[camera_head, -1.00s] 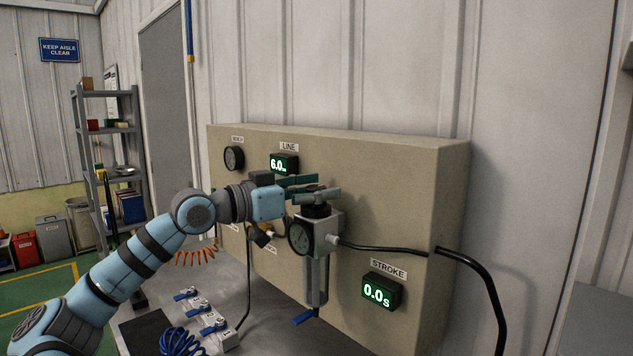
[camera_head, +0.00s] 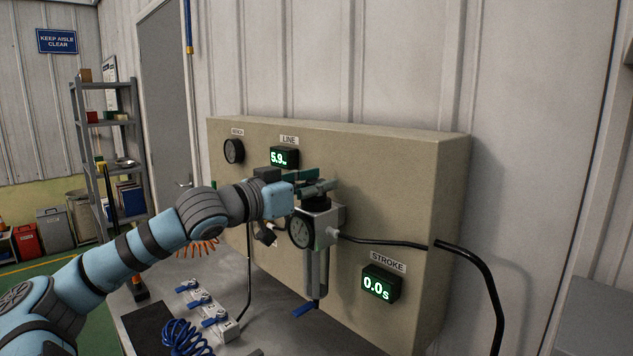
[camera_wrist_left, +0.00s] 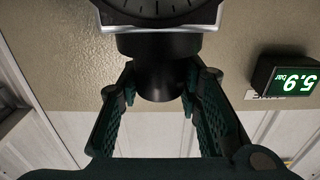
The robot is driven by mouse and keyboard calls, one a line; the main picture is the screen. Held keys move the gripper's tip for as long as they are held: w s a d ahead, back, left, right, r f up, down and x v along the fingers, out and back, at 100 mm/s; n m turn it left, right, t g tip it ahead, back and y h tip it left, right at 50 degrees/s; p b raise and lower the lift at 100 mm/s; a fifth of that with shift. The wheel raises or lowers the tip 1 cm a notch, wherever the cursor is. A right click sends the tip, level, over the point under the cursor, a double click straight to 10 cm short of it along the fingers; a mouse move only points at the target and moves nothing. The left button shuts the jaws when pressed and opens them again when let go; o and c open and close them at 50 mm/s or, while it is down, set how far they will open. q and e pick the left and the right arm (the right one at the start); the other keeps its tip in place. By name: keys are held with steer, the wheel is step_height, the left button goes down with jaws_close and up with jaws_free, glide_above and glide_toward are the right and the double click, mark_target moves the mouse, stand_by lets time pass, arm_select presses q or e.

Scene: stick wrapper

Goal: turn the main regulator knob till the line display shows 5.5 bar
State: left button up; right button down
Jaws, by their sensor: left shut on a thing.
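The main regulator knob (camera_wrist_left: 160,80) is a black cylinder on top of the grey regulator body (camera_head: 321,221). My left gripper (camera_head: 318,190) comes in from the left and is shut on the knob. In the left wrist view my left gripper (camera_wrist_left: 160,92) has one green finger on each side of the knob. A round dial gauge (camera_head: 301,231) is on the regulator's front. My right gripper is not in view.
The stroke display (camera_head: 380,286) reads 0.0 s. A black hose (camera_head: 390,243) runs from the regulator across the beige panel (camera_head: 400,190). Several blue-handled valves (camera_head: 203,304) and a blue coiled hose (camera_head: 186,340) are on the bench below.

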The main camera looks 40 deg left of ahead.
mark_target(316, 180)
arm_select(q)
steer(key=shift+d+r+n+y+p, duration=0.2)
steer(key=shift+n+y+p, duration=0.15)
steer(key=shift+n+y, duration=0.15)
steer(key=n+y+p, duration=0.1)
steer(key=y+p, duration=0.1)
steer(key=n+y+p, duration=0.2)
steer(key=y+p, duration=0.1)
steer(key=shift+a+g, duration=0.15)
steer(key=shift+g, duration=0.15)
steer(key=shift+f+n+y+p, duration=0.1)
steer(key=shift+n+y+p, duration=0.35)
steer(key=shift+y, duration=0.15)
steer(key=o, duration=1.2)
steer(key=shift+f, duration=0.1)
step_height(316, 180, up, 10)
